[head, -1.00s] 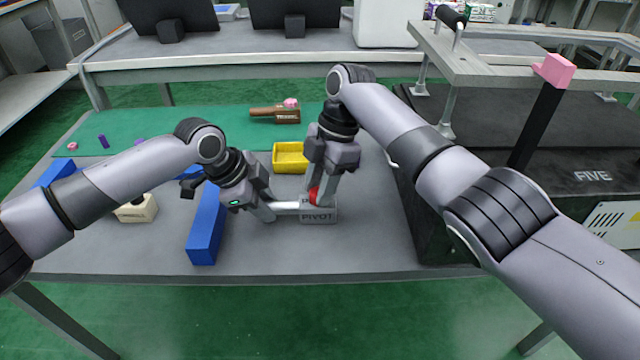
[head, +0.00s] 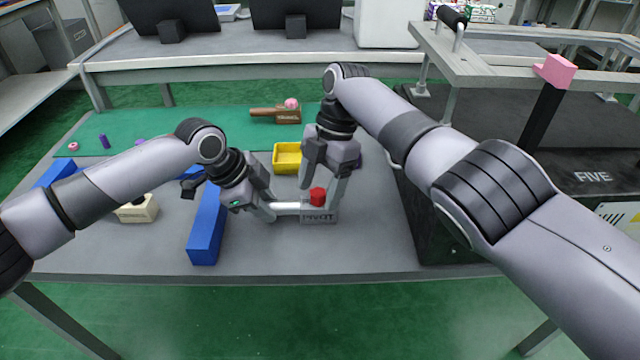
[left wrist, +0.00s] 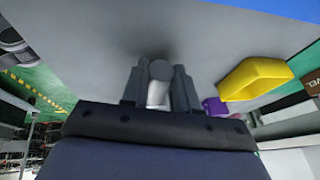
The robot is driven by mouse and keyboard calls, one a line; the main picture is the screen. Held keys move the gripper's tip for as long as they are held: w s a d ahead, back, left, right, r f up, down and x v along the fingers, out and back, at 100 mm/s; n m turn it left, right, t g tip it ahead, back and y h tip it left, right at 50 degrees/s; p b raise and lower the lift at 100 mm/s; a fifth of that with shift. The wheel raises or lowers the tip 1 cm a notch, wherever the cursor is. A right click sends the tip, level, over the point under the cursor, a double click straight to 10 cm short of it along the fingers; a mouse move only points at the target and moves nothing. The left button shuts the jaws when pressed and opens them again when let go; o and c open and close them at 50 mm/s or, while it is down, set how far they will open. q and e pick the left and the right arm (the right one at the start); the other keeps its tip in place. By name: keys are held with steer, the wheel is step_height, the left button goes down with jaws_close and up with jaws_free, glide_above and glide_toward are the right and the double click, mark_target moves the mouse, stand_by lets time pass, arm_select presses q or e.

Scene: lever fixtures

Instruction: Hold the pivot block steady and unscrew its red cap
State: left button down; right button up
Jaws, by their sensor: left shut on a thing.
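The grey pivot block (head: 319,217), marked PIVOT, stands on the table with the red cap (head: 317,197) upright on top. A pale grey bar (head: 287,206) reaches left from the block. My left gripper (head: 270,208) is shut on this bar; the left wrist view shows its fingers (left wrist: 160,88) around a grey round-ended piece. My right gripper (head: 320,191) points down over the cap with its fingers spread, one on each side. The cap shows between them, and I see no clear contact. The cap's thread is hidden.
A blue bar (head: 207,228) lies close left of my left gripper. A yellow tray (head: 288,157) stands behind the block. A cream block (head: 138,209) is at the left, and a brown-handled mallet (head: 276,114) lies at the back. The table's front is clear.

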mark_target(317, 189)
steer(key=shift+r, duration=1.5)
steer(key=m, duration=0.3)
steer(key=m+t, duration=0.1)
steer(key=m, duration=0.2)
steer(key=shift+s+t+y, duration=0.1)
steer(key=shift+t+y, duration=0.2)
steer(key=shift+y, duration=0.1)
steer(key=m, duration=0.2)
steer(key=m+t, duration=0.1)
steer(key=m, duration=0.2)
steer(key=shift+s+t, duration=0.1)
steer(key=shift+t, duration=0.2)
steer(key=m+t+h, duration=0.1)
steer(key=m, duration=0.5)
steer(key=shift+s+a, duration=0.1)
steer(key=shift+s, duration=0.05)
steer(key=m, duration=0.3)
steer(key=m+t+h, duration=0.1)
steer(key=m, duration=0.2)
steer(key=shift+h, duration=0.3)
steer(key=shift+f, duration=0.2)
steer(key=shift+f, duration=1.3)
